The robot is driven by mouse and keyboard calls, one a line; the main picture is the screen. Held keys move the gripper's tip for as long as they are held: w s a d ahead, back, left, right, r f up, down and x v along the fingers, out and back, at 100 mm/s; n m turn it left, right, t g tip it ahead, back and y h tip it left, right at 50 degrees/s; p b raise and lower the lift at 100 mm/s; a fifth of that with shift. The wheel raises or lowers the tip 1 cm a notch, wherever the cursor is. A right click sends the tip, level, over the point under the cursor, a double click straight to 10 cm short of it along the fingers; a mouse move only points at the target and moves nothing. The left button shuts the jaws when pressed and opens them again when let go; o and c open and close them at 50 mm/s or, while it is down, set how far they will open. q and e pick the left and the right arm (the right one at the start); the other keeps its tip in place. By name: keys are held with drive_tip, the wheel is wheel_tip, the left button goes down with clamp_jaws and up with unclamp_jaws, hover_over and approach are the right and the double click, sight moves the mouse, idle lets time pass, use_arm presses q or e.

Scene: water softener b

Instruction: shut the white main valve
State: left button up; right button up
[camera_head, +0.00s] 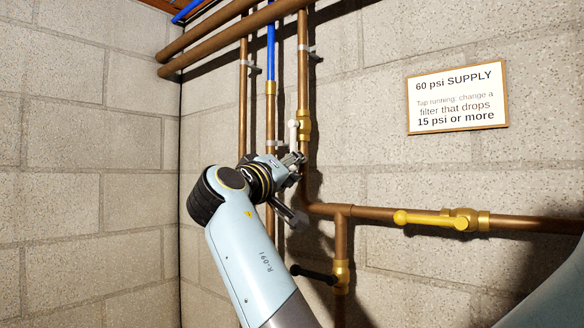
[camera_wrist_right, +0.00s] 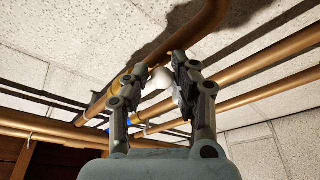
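The white main valve handle (camera_head: 293,133) stands upright along the vertical copper pipe, beside its brass body (camera_head: 304,126). My right gripper (camera_head: 293,158) is just below the handle's lower end, close to the pipe. In the right wrist view, the white handle end (camera_wrist_right: 160,78) shows between the two spread fingers of the right gripper (camera_wrist_right: 157,72). The fingers look open around it; contact is not clear. My left gripper is not in view.
A yellow-handled valve (camera_head: 428,218) sits on the horizontal pipe at right. A black-handled valve (camera_head: 316,275) is on the branch below. Other vertical pipes (camera_head: 270,115) run close to the left. A sign (camera_head: 457,97) hangs on the block wall.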

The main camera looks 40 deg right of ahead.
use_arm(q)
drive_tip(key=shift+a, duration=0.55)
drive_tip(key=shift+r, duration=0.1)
use_arm(e)
drive_tip(key=shift+s+d+r+p, duration=0.15)
drive_tip(key=shift+s+p, duration=0.15)
drive_tip(key=shift+s, duration=0.75)
drive_tip(key=shift+c, duration=0.5)
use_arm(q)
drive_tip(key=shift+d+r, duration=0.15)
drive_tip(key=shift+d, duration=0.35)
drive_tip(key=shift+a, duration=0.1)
use_arm(e)
drive_tip(key=shift+r, duration=0.15)
drive_tip(key=shift+s+r+p, duration=0.35)
drive_tip(key=shift+s, duration=0.35)
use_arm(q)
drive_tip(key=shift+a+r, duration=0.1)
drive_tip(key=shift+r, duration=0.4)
use_arm(e)
drive_tip(key=shift+s, duration=0.45)
